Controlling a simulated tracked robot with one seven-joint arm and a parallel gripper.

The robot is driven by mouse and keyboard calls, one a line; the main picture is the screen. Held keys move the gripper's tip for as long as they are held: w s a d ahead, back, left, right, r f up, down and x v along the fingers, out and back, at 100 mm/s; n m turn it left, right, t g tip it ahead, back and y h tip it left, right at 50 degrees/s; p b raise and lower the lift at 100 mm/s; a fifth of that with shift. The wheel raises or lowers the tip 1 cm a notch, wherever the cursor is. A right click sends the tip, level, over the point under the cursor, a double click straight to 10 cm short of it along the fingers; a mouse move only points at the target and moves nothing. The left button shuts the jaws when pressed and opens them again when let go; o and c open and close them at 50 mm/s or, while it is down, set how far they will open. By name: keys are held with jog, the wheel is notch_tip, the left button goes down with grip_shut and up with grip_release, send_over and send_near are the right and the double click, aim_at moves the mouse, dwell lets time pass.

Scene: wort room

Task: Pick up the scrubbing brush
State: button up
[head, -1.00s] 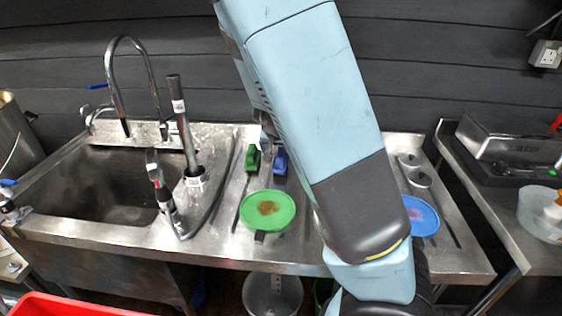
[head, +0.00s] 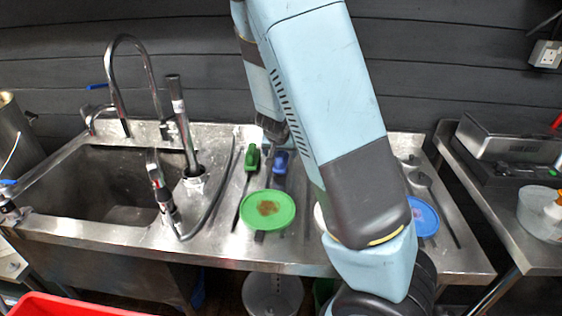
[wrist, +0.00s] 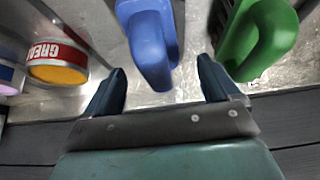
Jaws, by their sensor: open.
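A blue handled item (head: 281,161), which looks like a scrubbing brush, sits on the steel drainboard. In the wrist view its blue handle (wrist: 150,45) lies between my gripper's fingers, just beyond the tips. A similar green handled item (head: 253,158) stands to its left. In the wrist view the green one (wrist: 258,40) is at the right, outside the fingers. My gripper (wrist: 160,72) is open and empty, with one finger on each side of the blue handle's line. In the head view my gripper (head: 273,128) is small and partly hidden, just behind the blue item. Bristles are not visible.
A blue round dish (head: 422,216) is right, partly behind my arm. The sink (head: 110,185) and taps are left. A yellow-and-red tin (wrist: 57,62) shows in the wrist view.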

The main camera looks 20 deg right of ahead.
aim_at(285, 166)
jog(key=shift+x, duration=1.45)
jog(key=c, duration=1.3)
jog(key=shift+r, duration=0.1)
jog(key=shift+r, duration=1.3)
jog(key=shift+s+r, duration=1.7)
jog(key=shift+s, duration=0.65)
jog(key=shift+s+r, duration=1.7)
jog(key=shift+s, duration=0.65)
jog(key=shift+s+r, duration=1.65)
jog(key=shift+s, duration=0.65)
